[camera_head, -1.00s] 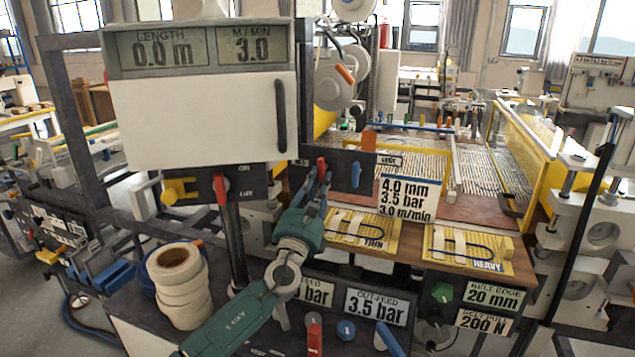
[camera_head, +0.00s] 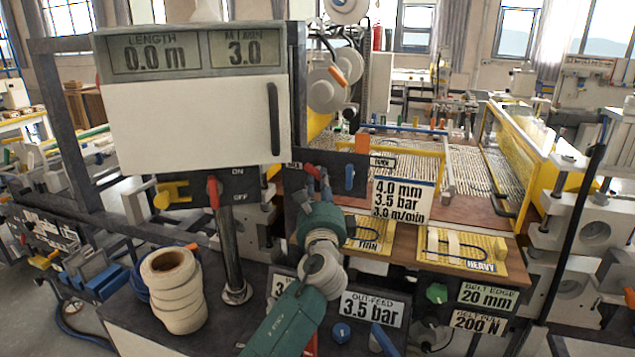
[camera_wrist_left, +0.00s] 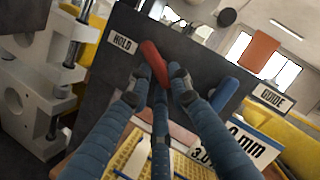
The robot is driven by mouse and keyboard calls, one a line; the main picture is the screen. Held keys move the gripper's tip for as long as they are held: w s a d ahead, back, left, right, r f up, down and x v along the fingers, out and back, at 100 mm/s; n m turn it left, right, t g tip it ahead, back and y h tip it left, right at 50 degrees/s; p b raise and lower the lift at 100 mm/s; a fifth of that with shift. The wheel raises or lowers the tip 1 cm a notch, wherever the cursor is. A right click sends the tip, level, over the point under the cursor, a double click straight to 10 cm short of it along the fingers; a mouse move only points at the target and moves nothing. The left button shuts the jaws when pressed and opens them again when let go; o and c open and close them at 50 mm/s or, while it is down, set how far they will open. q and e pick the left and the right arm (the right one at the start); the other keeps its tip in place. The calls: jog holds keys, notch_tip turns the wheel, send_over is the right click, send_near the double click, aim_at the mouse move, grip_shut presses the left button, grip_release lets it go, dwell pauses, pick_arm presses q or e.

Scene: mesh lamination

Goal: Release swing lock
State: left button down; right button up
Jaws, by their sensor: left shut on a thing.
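In the left wrist view the red lever (camera_wrist_left: 153,60) leans up and to the left, beside a "HOLD" label (camera_wrist_left: 122,44). The blue lever (camera_wrist_left: 224,93) stands to its right, near a "GUIDE" label (camera_wrist_left: 271,97). My left gripper (camera_head: 320,188) is at the red lever; in its wrist view the fingers (camera_wrist_left: 163,78) are closed around the lever's lower part. No label reading swing lock is legible. My right gripper is out of view.
An upright dark post (camera_head: 229,240) and a stack of white rolls (camera_head: 170,288) stand left of my arm. A red switch (camera_head: 213,192) sits left of the panel.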

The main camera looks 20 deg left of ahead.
pick_arm(q)
jog(key=shift+d+r+n+g+p, duration=0.15)
jog(key=shift+n+g+p, duration=0.35)
jog(key=shift+n, duration=0.6)
jog(key=shift+d+r+n+g+p, duration=0.15)
jog(key=shift+n+g+p, duration=0.35)
jog(key=shift+n, duration=0.6)
jog(key=shift+r+n+g+p, duration=0.25)
jog(key=shift+n+g+p, duration=0.25)
jog(key=shift+n, duration=0.6)
jog(key=c, duration=1.6)
grip_release()
jog(key=shift+o, duration=0.2)
jog(key=v, duration=0.7)
jog(key=shift+s, duration=0.2)
